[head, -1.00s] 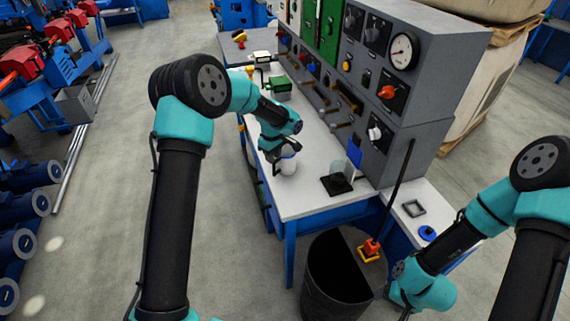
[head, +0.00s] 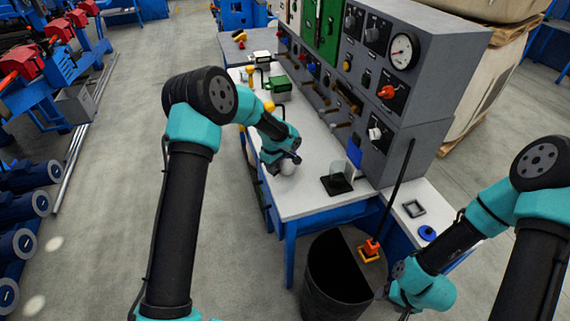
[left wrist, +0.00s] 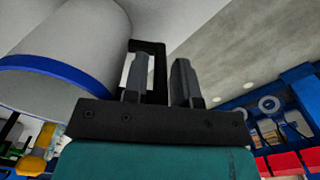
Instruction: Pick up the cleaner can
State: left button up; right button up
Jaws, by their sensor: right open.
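The cleaner can, a white cylinder (head: 287,169), stands on the near part of the workbench top, partly hidden by my left gripper (head: 292,158). In the left wrist view the can (left wrist: 65,55) is large at the left, white with a blue band at its end. The fingers of my left gripper (left wrist: 160,82) are apart, with a dark bar showing between them. The can is beside the fingers in that view, not between them. My right gripper is low at the right in the head view, its fingers cut off or hidden.
The workbench (head: 310,205) carries a grey panel (head: 425,110) with knobs and levers along its right side. A clear container on a black base (head: 337,184) stands right of the can.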

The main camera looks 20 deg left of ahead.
dwell(0.4)
pick_arm(q)
grip_shut()
jog(key=shift+r, duration=0.2)
dwell(0.4)
jog(key=shift+r, duration=1.55)
jog(key=s+d, duration=0.2)
jog(key=s, duration=0.5)
jog(key=s+d+r, duration=0.1)
jog(key=s+d, duration=0.2)
jog(key=s, duration=0.5)
jog(key=shift+d+r, duration=0.15)
jog(key=shift+r, duration=0.1)
dwell(1.5)
